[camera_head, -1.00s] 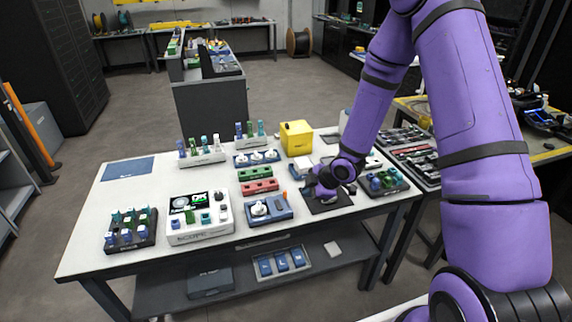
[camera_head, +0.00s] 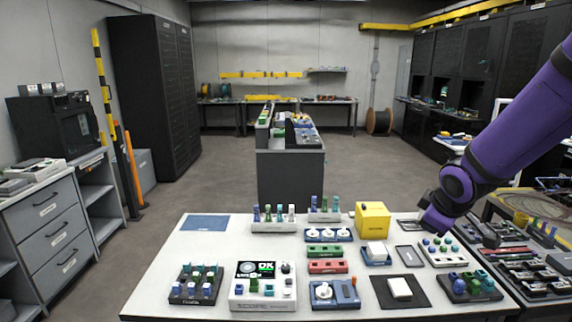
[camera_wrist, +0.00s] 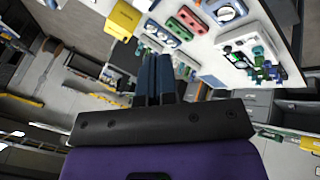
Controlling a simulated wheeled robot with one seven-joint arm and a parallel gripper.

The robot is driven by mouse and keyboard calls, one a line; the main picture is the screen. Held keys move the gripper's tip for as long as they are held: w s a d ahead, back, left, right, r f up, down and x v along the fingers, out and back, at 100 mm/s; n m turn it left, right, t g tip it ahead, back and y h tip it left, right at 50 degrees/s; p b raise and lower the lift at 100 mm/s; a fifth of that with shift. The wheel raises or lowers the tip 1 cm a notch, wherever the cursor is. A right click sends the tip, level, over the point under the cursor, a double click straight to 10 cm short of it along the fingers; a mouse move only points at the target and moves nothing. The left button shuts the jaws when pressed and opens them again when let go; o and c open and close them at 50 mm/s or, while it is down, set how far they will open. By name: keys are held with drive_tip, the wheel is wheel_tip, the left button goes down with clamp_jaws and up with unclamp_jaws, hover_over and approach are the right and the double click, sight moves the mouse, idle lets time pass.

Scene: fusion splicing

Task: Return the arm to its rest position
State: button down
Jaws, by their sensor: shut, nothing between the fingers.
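My purple arm reaches in from the right in the head view. My gripper (camera_head: 434,222) is above the right part of the white table (camera_head: 150,275), near a tray of small coloured pieces (camera_head: 440,250). In the wrist view the two dark blue fingers of my gripper (camera_wrist: 152,75) are close together, with nothing between them. The fingers point toward the table and are clear of its objects.
A yellow box (camera_head: 373,220) stands left of my gripper. A black mat (camera_head: 415,296) with a white block (camera_head: 400,288) lies below it. A white device with a screen (camera_head: 262,290) is at front left.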

drive_tip(key=s+a+r+m, duration=0.1)
drive_tip(key=s+r+m, duration=0.3)
drive_tip(key=s+r, duration=0.3)
drive_tip(key=s+a+r+m+g, duration=0.1)
drive_tip(key=s+r+m, duration=0.4)
drive_tip(key=s, duration=1.2)
drive_tip(key=shift+s+a+r+y, duration=0.2)
drive_tip(key=shift+s+r+y, duration=0.15)
drive_tip(key=shift+r, duration=1.1)
